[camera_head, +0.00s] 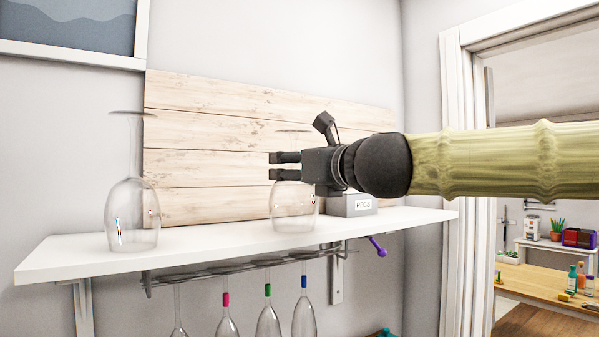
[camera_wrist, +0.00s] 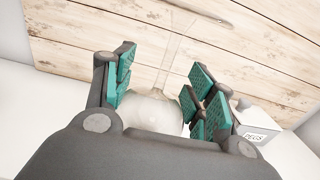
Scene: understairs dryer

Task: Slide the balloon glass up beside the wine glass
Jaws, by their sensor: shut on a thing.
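The balloon glass (camera_head: 293,208), clear with a wide round bowl, stands upside down on the white shelf, its foot uppermost. My gripper (camera_head: 272,166) reaches in from the right and is shut on it around the lower stem and top of the bowl. In the wrist view the glass (camera_wrist: 152,112) lies between the green finger pads (camera_wrist: 156,92), its stem pointing away. The wine glass (camera_head: 132,218), taller and narrower, stands upside down near the shelf's left end, well apart from the balloon glass.
The white shelf (camera_head: 210,243) is clear between the two glasses. A grey box marked PEGS (camera_head: 352,205) sits right of the balloon glass. A wooden panel (camera_head: 215,150) stands behind. A rack (camera_head: 245,267) below holds several hanging glasses. A purple-ended peg (camera_head: 380,250) sticks out beneath.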

